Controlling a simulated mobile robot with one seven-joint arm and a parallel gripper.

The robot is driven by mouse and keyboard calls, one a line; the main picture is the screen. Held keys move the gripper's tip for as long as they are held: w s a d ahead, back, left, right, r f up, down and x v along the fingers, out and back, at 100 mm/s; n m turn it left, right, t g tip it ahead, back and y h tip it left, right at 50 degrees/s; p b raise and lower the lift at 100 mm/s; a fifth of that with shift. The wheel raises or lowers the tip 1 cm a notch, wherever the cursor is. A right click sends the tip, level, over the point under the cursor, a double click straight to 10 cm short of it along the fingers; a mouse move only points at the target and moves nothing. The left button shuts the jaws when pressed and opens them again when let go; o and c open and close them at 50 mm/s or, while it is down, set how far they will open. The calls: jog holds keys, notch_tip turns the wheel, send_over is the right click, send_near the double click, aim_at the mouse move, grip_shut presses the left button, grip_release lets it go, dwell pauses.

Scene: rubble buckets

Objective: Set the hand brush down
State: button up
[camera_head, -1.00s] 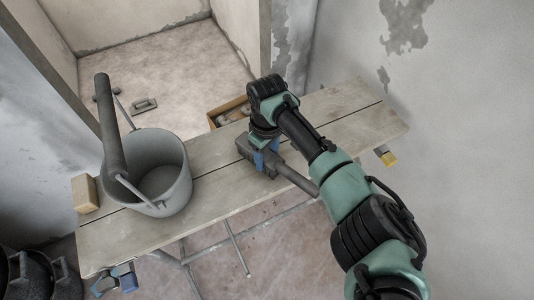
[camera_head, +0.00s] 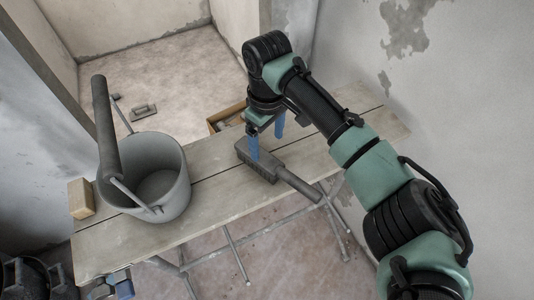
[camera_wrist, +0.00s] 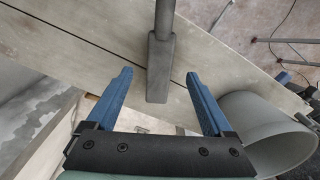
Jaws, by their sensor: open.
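The hand brush (camera_head: 260,162), dark grey with a long handle, lies on the wooden plank bench (camera_head: 215,205). Its handle points toward the front right and reaches past the plank's front edge. My gripper (camera_head: 267,142) is above the brush head with its blue fingers apart and empty. In the wrist view the brush (camera_wrist: 160,68) lies beyond and between the open fingertips of my gripper (camera_wrist: 160,75), with nothing held.
A wooden block (camera_head: 82,198) sits at the plank's left end. An open box (camera_head: 228,116) and a float (camera_head: 144,110) are on the floor behind.

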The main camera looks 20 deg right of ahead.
jog(key=shift+r, duration=1.8)
